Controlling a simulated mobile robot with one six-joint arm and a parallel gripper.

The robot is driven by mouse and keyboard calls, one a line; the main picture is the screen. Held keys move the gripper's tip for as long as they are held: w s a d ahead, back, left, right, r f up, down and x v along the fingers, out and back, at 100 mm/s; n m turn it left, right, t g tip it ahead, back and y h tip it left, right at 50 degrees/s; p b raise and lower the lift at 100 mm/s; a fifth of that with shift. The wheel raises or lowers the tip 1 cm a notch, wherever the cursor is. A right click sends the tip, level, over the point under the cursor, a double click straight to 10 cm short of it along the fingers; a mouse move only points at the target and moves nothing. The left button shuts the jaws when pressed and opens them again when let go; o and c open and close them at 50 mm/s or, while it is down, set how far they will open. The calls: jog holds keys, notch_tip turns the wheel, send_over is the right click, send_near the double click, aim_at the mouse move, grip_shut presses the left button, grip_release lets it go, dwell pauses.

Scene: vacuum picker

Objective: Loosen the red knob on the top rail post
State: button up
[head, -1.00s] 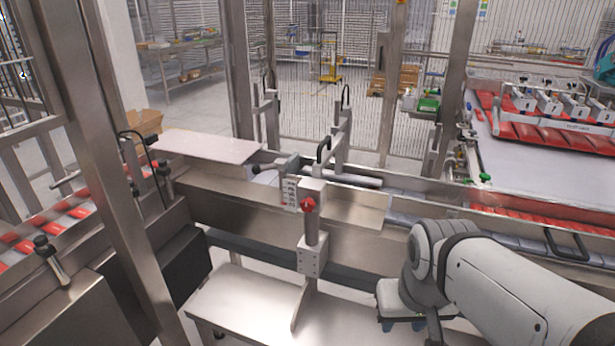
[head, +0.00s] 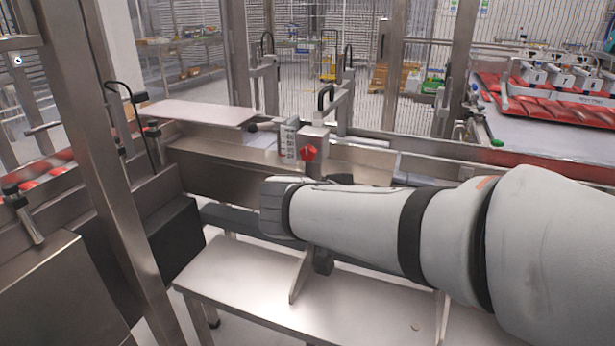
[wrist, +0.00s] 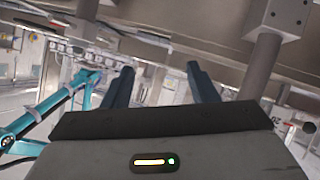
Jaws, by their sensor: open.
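The red knob (head: 308,153) sits on the front of the metal block (head: 316,135) at the top of the rail post, beside a small scale plate. My arm crosses in front of the post just below the knob and hides its lower part. My gripper's fingers are not clearly visible in the head view. In the wrist view my gripper (wrist: 164,82) is open, with two dark fingers spread and nothing between them. A round metal post with a block (wrist: 284,16) shows right of the fingers there. I cannot make out the red knob in that view.
A metal shelf (head: 255,285) lies below my arm. A thick upright frame post (head: 110,170) stands at the left. Conveyor rails run behind the knob. A teal arm (wrist: 50,105) shows at the left of the wrist view.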

aim_at(307, 154)
jog(key=w+a+r+m+t+y+b, duration=0.1)
jog(key=w+a+r+t+y+b, duration=0.2)
jog(key=a+t, duration=0.7)
jog(key=w+g, duration=0.1)
jog(key=w, duration=0.1)
jog(key=w+g, duration=0.1)
jog(key=w, duration=0.1)
jog(key=w+r+g+h, duration=0.1)
jog(key=w, duration=0.2)
jog(key=shift+w+a, duration=0.1)
jog(key=shift+c, duration=0.3)
jog(key=shift+f, duration=0.1)
jog(key=c, duration=0.9)
